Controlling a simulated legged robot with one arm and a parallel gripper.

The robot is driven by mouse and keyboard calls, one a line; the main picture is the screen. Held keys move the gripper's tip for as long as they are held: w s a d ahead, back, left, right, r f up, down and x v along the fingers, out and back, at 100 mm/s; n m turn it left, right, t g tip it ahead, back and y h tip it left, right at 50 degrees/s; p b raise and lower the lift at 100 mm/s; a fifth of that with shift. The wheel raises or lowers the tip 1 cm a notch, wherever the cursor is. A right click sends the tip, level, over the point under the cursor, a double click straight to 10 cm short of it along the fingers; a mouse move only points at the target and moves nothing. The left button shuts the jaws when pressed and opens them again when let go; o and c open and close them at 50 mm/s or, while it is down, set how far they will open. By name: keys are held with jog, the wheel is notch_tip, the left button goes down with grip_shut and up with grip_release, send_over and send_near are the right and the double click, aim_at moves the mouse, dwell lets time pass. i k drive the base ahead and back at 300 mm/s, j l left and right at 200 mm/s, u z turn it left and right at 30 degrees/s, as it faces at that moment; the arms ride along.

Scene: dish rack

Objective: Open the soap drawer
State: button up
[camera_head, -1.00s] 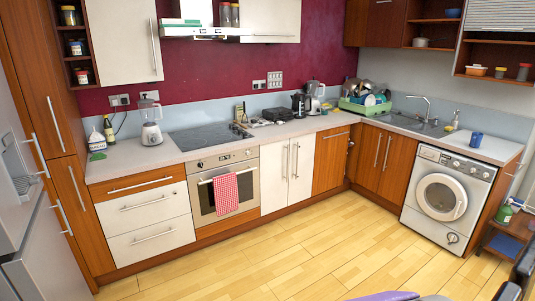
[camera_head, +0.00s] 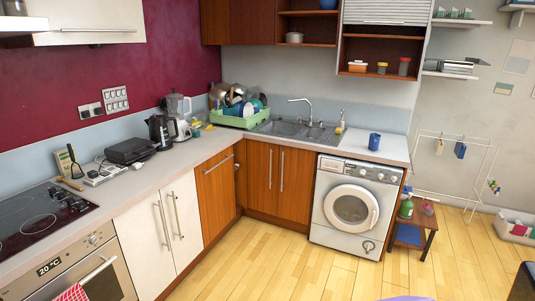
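The white washing machine (camera_head: 329,236) stands under the right end of the counter. Its soap drawer (camera_head: 332,164) is at the upper left of the front panel and looks closed, flush with the panel. The round door (camera_head: 351,205) below it is shut. The control knobs (camera_head: 372,174) are to the right of the drawer. My gripper cannot be made out; only small purple and black parts, maybe of my own body, show at the bottom edge and the lower right corner.
The wooden floor (camera_head: 290,270) in front of the washing machine is clear. A low brown side table (camera_head: 428,226) with bottles stands close to its right. Wooden cabinet doors (camera_head: 276,180) are on its left. A blue cup (camera_head: 374,141) stands on the counter above.

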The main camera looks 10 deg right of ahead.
aim_at(327, 164)
jog(key=i+l+z, duration=0.35)
jog(key=i, duration=0.25)
jog(key=i+z, duration=0.35)
jog(key=i, duration=0.25)
jog(key=i+j+z, duration=0.15)
jog(key=i+z, duration=0.2)
jog(key=i, duration=0.25)
jog(key=i+l+u, duration=0.2)
jog(key=i, duration=0.35)
jog(key=i+l+u, duration=0.2)
jog(key=i+l, duration=0.15)
jog(key=i, duration=0.25)
jog(key=i+l+u, duration=0.25)
jog(key=i+l, duration=0.15)
jog(key=i, duration=0.1)
